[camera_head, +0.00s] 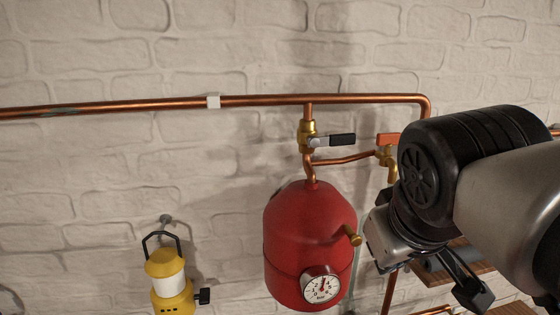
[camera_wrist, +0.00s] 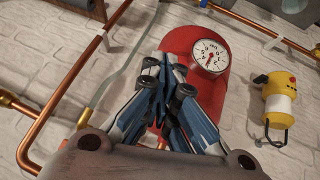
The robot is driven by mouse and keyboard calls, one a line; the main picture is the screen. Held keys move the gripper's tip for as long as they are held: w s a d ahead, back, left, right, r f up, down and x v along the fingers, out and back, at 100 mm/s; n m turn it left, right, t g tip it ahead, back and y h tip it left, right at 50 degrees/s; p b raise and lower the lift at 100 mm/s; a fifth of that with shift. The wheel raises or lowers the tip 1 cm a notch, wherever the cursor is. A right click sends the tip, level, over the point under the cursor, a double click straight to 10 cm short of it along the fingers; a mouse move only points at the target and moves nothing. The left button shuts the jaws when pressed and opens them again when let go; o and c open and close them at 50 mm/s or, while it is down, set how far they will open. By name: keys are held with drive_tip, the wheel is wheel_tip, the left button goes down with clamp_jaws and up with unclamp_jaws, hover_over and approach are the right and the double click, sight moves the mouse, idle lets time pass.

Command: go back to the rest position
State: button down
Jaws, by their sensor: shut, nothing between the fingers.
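My gripper (camera_wrist: 168,85) is shut and empty in the wrist view, its fingertips together in front of the red tank (camera_wrist: 195,42). In the head view my arm reaches in from the right edge, and my gripper (camera_head: 470,290) hangs at the lower right, partly hidden by my wrist. The red tank (camera_head: 300,225) hangs there just left of my wrist, with a round white gauge (camera_head: 320,286) on its lower front. I cannot tell the exact gap between my gripper and the tank.
A copper pipe (camera_head: 150,105) runs along the white brick wall, with a black-handled valve (camera_head: 330,141) and an orange-handled valve (camera_head: 387,140). A yellow lantern (camera_head: 167,265) hangs at the lower left. Wooden shelving (camera_head: 462,257) lies behind my wrist. The wall's upper left is clear.

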drive_tip(key=s+f+m+g+b, duration=0.1)
drive_tip(key=s+f+b, duration=0.3)
drive_tip(key=f, duration=0.6)
drive_tip(key=s+f+b, duration=0.4)
drive_tip(key=s+f, duration=0.1)
drive_tip(key=f, duration=0.5)
drive_tip(key=s+a+f+m+g+y+b, duration=0.1)
drive_tip(key=s+f+b, duration=0.2)
drive_tip(key=f, duration=0.7)
drive_tip(key=shift+s+f+m+g+b, duration=0.3)
drive_tip(key=shift+s+b, duration=0.1)
drive_tip(key=shift+s, duration=0.4)
drive_tip(key=shift+a, duration=0.1)
